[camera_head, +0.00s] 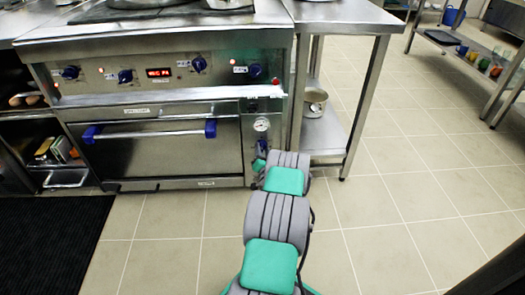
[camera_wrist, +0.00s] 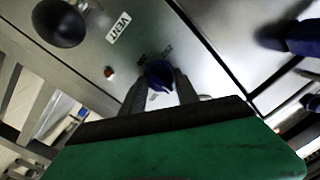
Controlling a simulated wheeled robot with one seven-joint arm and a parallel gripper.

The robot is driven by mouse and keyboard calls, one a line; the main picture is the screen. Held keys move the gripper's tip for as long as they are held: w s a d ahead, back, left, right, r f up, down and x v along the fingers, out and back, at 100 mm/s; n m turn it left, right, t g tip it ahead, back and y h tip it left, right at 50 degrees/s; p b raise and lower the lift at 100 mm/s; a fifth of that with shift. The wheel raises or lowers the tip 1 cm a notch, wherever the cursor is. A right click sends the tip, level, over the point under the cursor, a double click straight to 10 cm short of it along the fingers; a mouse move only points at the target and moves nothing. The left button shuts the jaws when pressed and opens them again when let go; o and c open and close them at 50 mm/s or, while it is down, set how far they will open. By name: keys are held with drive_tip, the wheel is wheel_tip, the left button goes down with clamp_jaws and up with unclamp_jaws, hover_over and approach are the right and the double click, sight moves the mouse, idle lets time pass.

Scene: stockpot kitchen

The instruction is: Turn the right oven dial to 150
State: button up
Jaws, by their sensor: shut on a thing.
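A small blue oven dial (camera_wrist: 159,72) sits on the steel panel at the right of the oven door. In the wrist view my gripper (camera_wrist: 160,82) has its two fingers on either side of this dial, shut on it. The dial's pointer and scale are too small and covered to read. In the head view my gripper (camera_head: 261,152) is at this panel, below the round white gauge (camera_head: 262,124), and largely hides the dial. The oven door (camera_head: 165,152) is shut.
The oven door handle (camera_head: 150,134) with blue ends juts out left of my gripper. A row of blue knobs, including the far right one (camera_head: 254,71), lies above. A steel table (camera_head: 345,14) with a pot (camera_head: 314,103) on its shelf stands right. The tiled floor is clear.

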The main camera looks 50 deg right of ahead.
clamp_jaws()
